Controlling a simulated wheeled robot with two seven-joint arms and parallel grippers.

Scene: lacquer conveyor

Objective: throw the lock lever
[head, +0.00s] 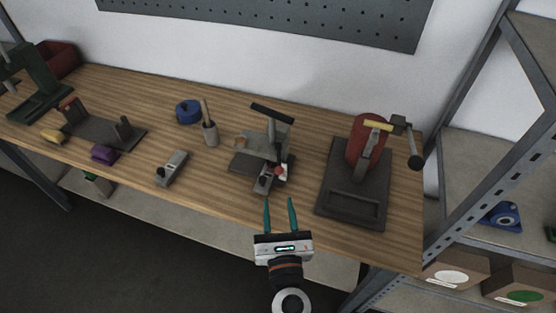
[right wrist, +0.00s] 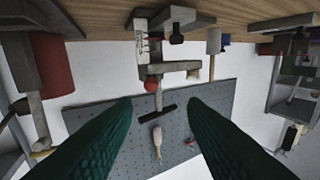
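The centre fixture has a grey base plate (head: 244,165), an upright post and a black crossbar handle (head: 272,113). A red ball knob (head: 277,171) sits low at its front and may belong to the lock lever; I cannot tell for sure. In the right wrist view, which is upside down, the red knob (right wrist: 151,85) and the black bar (right wrist: 157,114) show ahead, between the fingers. My right gripper (head: 279,200) is open and empty, just off the bench's front edge, below and apart from the fixture. My left gripper is not in view.
A shelf frame (head: 490,150) bounds the right.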

